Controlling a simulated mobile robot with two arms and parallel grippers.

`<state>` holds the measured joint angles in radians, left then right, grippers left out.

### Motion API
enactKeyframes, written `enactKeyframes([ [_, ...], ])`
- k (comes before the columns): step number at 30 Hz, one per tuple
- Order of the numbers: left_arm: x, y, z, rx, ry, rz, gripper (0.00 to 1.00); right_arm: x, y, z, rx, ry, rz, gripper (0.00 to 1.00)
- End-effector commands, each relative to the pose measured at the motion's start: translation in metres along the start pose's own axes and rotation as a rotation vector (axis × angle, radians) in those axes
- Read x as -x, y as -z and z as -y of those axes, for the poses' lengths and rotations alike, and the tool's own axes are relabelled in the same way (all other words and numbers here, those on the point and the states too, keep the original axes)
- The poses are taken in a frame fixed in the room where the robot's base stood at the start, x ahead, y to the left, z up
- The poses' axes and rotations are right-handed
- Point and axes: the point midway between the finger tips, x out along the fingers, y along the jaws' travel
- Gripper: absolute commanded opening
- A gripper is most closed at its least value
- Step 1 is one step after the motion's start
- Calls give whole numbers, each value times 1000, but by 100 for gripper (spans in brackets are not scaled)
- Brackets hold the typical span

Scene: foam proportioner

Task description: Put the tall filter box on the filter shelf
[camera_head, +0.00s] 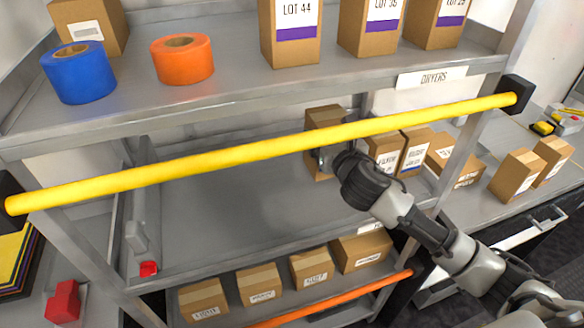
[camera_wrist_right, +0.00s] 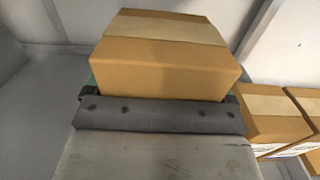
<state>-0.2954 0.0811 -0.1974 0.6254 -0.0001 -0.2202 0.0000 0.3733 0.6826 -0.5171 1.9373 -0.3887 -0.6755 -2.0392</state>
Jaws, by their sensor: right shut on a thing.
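A tall brown filter box (camera_head: 324,117) is at the back of the middle shelf (camera_head: 225,215), behind the yellow bar, left of other boxes. My right gripper (camera_head: 323,158) is shut on it, reaching in below the bar. In the right wrist view the box (camera_wrist_right: 165,65) stands upright between the jaws, its taped top facing the camera. Whether its base touches the shelf is hard to tell. The middle shelf's front label is mostly hidden by my arm. My left gripper is out of view.
A yellow bar (camera_head: 250,153) crosses in front of the shelves. Labelled boxes (camera_head: 414,148) stand right of the held box; a neighbour (camera_wrist_right: 270,122) is close in the wrist view. The shelf's left side is bare. Tape rolls (camera_head: 182,60) and LOT boxes stand above, small boxes (camera_head: 258,284) below.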

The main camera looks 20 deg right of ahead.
Motion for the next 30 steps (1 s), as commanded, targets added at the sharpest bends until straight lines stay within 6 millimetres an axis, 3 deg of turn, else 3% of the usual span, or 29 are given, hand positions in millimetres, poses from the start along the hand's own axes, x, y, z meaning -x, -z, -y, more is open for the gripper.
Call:
enactKeyframes([
  [3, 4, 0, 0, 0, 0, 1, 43, -3, 16, -30, -7, -2, -2, 53],
  [10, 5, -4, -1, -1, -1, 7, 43, -6, 38, -63, -2, 0, 0, 53],
  [14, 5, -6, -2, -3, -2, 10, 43, -6, 45, -68, 0, 1, -1, 53],
  [21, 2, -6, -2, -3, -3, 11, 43, -6, 78, -68, 0, 1, -2, 53],
  [30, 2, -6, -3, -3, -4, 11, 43, -6, 81, -67, 2, 0, 1, 53],
])
